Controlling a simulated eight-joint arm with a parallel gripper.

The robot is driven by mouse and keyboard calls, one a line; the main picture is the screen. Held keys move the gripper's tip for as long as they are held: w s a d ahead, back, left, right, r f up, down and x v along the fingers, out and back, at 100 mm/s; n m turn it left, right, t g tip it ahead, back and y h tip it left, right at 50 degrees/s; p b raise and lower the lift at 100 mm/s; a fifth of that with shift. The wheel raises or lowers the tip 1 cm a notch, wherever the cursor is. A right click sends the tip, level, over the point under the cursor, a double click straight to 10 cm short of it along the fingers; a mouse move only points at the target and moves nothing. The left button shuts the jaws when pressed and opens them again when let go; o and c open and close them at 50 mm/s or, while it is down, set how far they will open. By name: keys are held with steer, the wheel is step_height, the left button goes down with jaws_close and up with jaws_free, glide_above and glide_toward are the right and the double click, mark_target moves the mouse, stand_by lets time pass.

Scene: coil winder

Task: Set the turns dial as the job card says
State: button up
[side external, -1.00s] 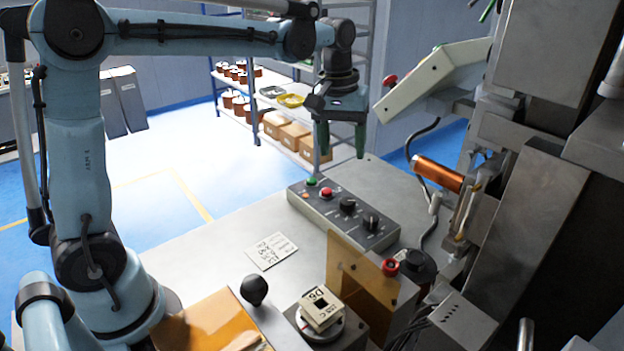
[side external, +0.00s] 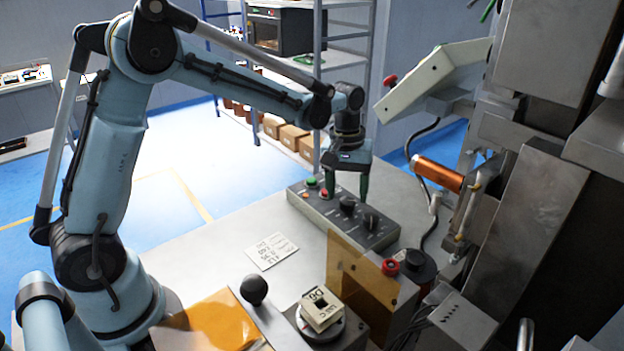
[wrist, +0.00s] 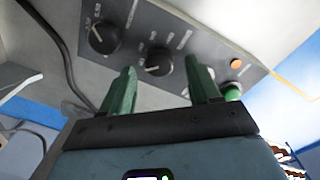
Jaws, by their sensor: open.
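The control panel (side external: 325,214) is a grey box with a green button (side external: 311,182), a red button (side external: 326,193) and two black knobs. One knob (side external: 347,205) is nearer the buttons and the other knob (side external: 370,220) is nearer the panel's right end. My gripper (side external: 349,195) is open and empty, pointing down just above the panel. In the wrist view, a knob (wrist: 159,62) shows between my green fingers (wrist: 160,88), and the other knob (wrist: 104,38) is left of them.
An amber guard (side external: 365,275), a red knob (side external: 390,267) and a bobbin block (side external: 320,308) stand at the front. A copper coil (side external: 438,173) is at the right. A tilted cream box (side external: 430,85) hangs behind the panel. The bench around the card is clear.

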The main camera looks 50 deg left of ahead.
steer(key=shift+f, duration=0.9)
steer(key=c, duration=1)
steer(key=shift+c, duration=0.2)
steer(key=m, duration=0.4)
steer(key=shift+w, duration=0.1)
steer(key=m, duration=0.4)
steer(key=shift+d+m, duration=0.1)
steer(key=shift+m, duration=0.2)
